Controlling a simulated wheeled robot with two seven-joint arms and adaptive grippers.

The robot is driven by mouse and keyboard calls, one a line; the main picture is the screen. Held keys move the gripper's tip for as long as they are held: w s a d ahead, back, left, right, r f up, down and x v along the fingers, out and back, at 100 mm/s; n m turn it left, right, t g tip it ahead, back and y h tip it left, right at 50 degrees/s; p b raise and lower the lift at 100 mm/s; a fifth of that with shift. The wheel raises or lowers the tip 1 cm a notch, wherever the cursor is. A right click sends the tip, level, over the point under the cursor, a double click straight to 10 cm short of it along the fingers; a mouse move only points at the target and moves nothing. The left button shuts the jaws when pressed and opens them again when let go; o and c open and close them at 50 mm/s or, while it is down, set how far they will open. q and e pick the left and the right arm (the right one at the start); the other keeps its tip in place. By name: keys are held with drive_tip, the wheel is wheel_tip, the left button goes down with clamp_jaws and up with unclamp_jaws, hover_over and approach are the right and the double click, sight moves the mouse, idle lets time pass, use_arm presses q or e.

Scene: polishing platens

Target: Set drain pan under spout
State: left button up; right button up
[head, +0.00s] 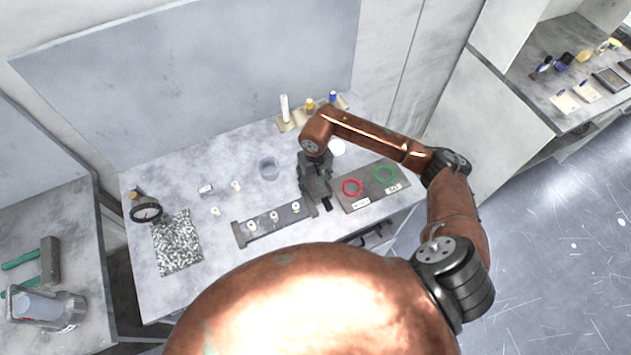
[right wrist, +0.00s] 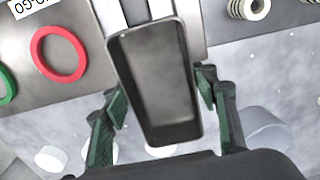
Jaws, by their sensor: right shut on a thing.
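My right gripper (head: 318,194) is low over the worktable, between the rack of spools and the ring board. In the right wrist view, a dark grey, open rectangular pan (right wrist: 158,82) lies between the green-padded fingers of the right gripper (right wrist: 160,98), shut on its long sides. The pan is empty. I cannot tell whether it touches the tabletop. In the head view the gripper mostly hides the pan. Light strips (right wrist: 140,10) show just beyond the pan's far end; I cannot tell if they are part of a spout. No spout is clear in either view. My left gripper is out of view.
The board (head: 347,204) with a red ring (head: 352,187) and green ring (head: 384,174) lies right of the gripper. The spool rack (head: 245,236) lies left. A speckled mat (head: 177,243) and dial gauge (head: 146,211) are farther left.

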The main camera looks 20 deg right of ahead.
drive_tip(key=shift+f+b, duration=0.2)
drive_tip(key=shift+b, duration=0.1)
drive_tip(key=o, duration=1.2)
drive_tip(key=shift+r, duration=0.1)
drive_tip(key=shift+o, duration=0.2)
